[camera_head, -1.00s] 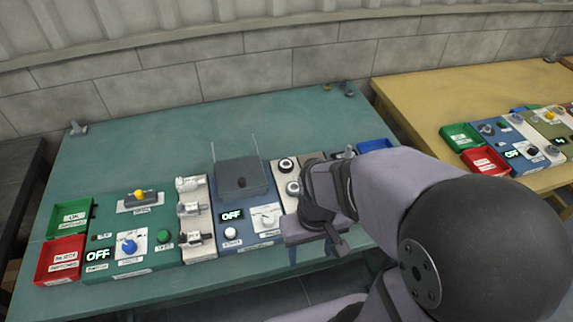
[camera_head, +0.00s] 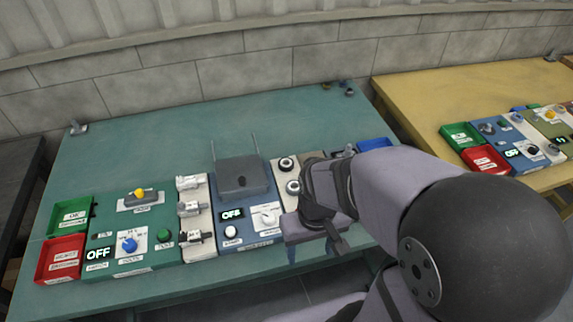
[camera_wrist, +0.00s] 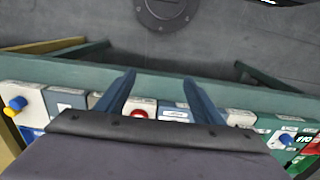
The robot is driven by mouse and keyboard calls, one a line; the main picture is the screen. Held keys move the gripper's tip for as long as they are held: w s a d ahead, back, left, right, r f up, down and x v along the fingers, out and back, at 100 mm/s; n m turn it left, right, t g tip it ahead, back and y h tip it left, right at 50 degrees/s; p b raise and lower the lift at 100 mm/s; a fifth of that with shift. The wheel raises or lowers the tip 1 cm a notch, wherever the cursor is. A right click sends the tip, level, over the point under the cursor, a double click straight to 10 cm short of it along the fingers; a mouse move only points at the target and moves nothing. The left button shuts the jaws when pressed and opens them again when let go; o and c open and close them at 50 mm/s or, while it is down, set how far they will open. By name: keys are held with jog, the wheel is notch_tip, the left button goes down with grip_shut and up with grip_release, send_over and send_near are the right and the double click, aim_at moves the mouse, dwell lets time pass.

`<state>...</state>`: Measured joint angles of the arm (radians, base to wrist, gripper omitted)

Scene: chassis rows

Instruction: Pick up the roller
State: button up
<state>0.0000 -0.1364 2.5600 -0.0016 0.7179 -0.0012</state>
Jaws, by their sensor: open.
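I cannot pick out the roller for certain. Silver cylindrical parts (camera_head: 189,183) sit in a column on a white panel at the left middle of the green table, and one of them could be it. Small dark and metal pieces (camera_head: 348,91) lie at the table's far right corner, too small to identify. My gripper shows in the wrist view (camera_wrist: 158,77), with its two dark blue fingers apart and nothing between them. It hangs over the panels near the table's front edge, well to the right of the silver cylinders. In the head view my arm mostly hides it.
A green tray (camera_head: 91,203) and a red tray (camera_head: 83,259) stand at the left. A grey box (camera_head: 243,160) with two thin rods rises from the blue panel. A blue tray (camera_head: 375,144) is at the right. The table's back half is mostly clear. A yellow table (camera_head: 430,85) stands at right.

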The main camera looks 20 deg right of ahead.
jog(key=m+t+h+b, duration=0.1)
jog(key=m+t, duration=0.2)
jog(key=t, duration=0.1)
send_near(286, 162)
jog(key=shift+s+f+p+x, duration=0.15)
jog(key=shift+p+x, duration=0.35)
jog(key=shift+x, duration=0.6)
jog(key=shift+s+p+x, duration=0.2)
jog(key=shift+p+x, duration=0.25)
jog(key=shift+x, duration=0.65)
jog(key=shift+s+f+p+x, duration=0.15)
jog(key=shift+p+x, duration=0.35)
jog(key=shift+x, duration=0.6)
jog(key=shift+a+r, duration=0.1)
jog(key=shift+c, duration=0.6)
jog(key=c, duration=1)
